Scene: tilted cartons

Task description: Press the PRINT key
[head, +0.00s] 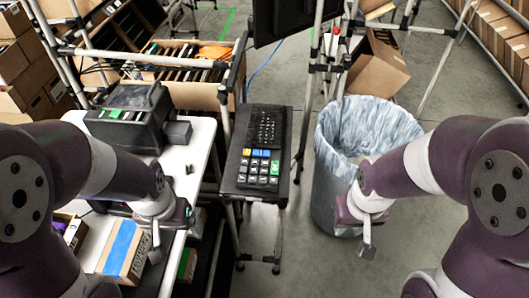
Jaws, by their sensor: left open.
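A dark keypad panel (241,182) stands on a thin-legged stand in the middle of the head view. Its front part carries blue, yellow, white and green keys; the key labels are too small to read, so I cannot tell which is PRINT. A green key (274,168) is at its right side. My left gripper (156,248) is open, above the white table, left of and nearer than the keypad. My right gripper (367,248) hangs to the right of the keypad, in front of the bin; its finger gap is not clear. Neither gripper touches the keypad.
A black printer-like device (130,118) sits on the white table (197,150). A carton with blue tape (121,245) lies at the table's front. A lined waste bin (328,180) stands right of the keypad. Metal frame posts rise behind the keypad.

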